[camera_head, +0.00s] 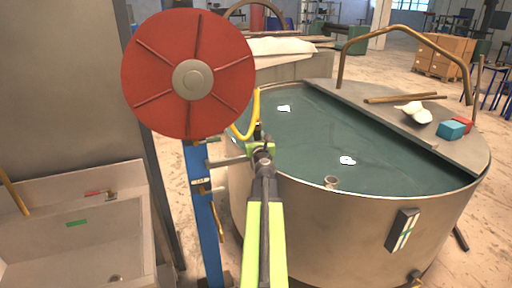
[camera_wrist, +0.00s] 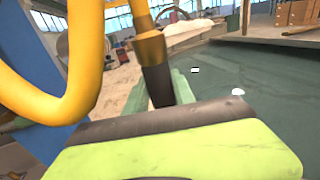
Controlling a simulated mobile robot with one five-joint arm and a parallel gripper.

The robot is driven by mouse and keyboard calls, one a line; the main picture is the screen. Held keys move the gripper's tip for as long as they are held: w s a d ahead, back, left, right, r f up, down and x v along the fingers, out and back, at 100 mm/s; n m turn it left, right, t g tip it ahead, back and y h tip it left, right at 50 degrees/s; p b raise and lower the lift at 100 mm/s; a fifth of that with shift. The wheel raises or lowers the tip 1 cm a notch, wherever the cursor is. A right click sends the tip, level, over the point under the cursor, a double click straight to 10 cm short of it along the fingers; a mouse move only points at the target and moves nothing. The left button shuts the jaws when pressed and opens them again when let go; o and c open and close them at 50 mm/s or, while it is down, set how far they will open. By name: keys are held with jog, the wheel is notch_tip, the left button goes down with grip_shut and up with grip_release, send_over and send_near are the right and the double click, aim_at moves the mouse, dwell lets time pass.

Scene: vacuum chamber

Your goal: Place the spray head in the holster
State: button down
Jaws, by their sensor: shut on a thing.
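The spray head shows in the wrist view as a brass collar and dark nozzle (camera_wrist: 154,68) at the end of a yellow hose. In the head view, the spray head (camera_head: 258,132) is a small dark piece above my gripper (camera_head: 261,150), at the vat's near left rim. My gripper is shut on it; in the wrist view, the green fingers (camera_wrist: 165,104) stand on either side of its lower part. Its tip is hidden by the near finger. I cannot clearly make out a holster; a blue post (camera_head: 203,225) with small brackets (camera_head: 201,186) stands left of my gripper.
A red hose reel (camera_head: 222,75) is on the post, with the yellow hose (camera_head: 254,112) hanging down. The round vat (camera_head: 345,225) of dark green liquid fills the right, with a board (camera_head: 395,118) across it. A sink (camera_head: 75,222) stands at left.

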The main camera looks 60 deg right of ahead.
notch_tip(320, 180, down, 2)
jog(key=shift+b, duration=0.35)
jog(key=shift+r, duration=0.25)
jog(key=shift+f, duration=0.25)
jog(key=c, duration=1.1)
grip_release()
jog(key=shift+r, duration=0.1)
jog(key=shift+o, duration=0.2)
